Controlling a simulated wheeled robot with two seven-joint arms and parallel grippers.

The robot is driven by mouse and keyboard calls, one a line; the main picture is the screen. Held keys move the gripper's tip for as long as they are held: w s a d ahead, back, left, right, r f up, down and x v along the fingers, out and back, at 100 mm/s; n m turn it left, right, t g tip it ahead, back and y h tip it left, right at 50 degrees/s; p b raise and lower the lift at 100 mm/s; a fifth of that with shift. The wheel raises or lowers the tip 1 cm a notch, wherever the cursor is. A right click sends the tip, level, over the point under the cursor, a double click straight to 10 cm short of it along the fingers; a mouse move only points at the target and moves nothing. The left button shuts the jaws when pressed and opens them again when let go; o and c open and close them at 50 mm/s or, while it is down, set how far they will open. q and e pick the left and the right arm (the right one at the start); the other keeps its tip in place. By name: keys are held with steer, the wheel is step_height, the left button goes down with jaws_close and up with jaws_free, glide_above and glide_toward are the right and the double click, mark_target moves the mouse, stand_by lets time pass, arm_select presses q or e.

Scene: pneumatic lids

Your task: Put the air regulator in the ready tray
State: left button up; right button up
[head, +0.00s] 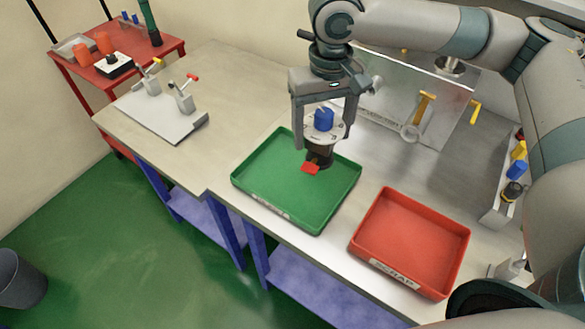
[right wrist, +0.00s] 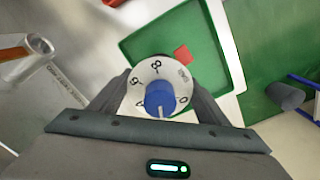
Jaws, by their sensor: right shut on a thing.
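The air regulator, with a blue knob, a white numbered dial (head: 338,131) and a dark lower body, is held upright in my right gripper (head: 323,132). The gripper is shut on it at the dial, one finger on each side. The regulator hangs over the back right part of the green tray (head: 255,165), which I take as the ready tray; its front label is too small to read. In the right wrist view the regulator's dial (right wrist: 150,75) faces the camera, with the green tray (right wrist: 135,45) behind it. My left gripper is not in view.
A red tray marked SCRAP (head: 415,245) stands right of the green tray. A clear panel with yellow handles (head: 425,105) stands behind. A plate with clamps (head: 160,115) lies left.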

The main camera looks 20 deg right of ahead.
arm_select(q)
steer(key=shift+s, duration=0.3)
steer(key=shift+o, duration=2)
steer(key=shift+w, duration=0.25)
arm_select(e)
steer(key=shift+s, duration=0.1)
steer(key=n, duration=0.1)
steer(key=r+p, duration=0.1)
steer(key=n, duration=0.1)
steer(key=shift+s+d+r+n, duration=0.2)
steer(key=shift+s+d+n, duration=0.05)
steer(key=shift+d+n, duration=0.1)
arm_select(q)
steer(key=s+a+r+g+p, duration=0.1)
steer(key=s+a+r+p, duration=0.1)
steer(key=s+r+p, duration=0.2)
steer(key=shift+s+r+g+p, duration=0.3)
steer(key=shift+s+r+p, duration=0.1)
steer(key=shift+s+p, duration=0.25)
arm_select(e)
steer(key=s+d+r+n, duration=0.3)
steer(key=d+r+n, duration=0.1)
steer(key=n, duration=1)
steer(key=shift+s+r, duration=0.15)
steer(key=shift+r, duration=0.4)
